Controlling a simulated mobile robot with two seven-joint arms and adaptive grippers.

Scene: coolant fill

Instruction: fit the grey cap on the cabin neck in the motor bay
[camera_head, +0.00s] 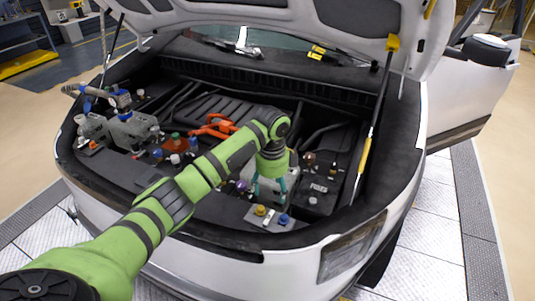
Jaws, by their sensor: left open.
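My left arm reaches in from the lower left over the motor bay. My left gripper (269,190) points down, with teal fingers spread apart, in front of a pale tank (288,178) at the right of the bay. Nothing clear shows between the fingers. A small tray (252,219) just below the gripper holds a yellow cap (260,210) and a blue cap (284,218). A purple cap (242,186) is just left of the fingers. I cannot single out the grey cap or the cabin neck; the arm hides part of the bay. My right gripper is not in view.
Orange cables (212,127) and a dark ribbed cover (200,106) lie behind the arm. Grey tanks (132,130) and a red-brown cap (175,143) are at the left. The raised hood's strut (368,135) stands at the right. The bay's front edge runs below the arm.

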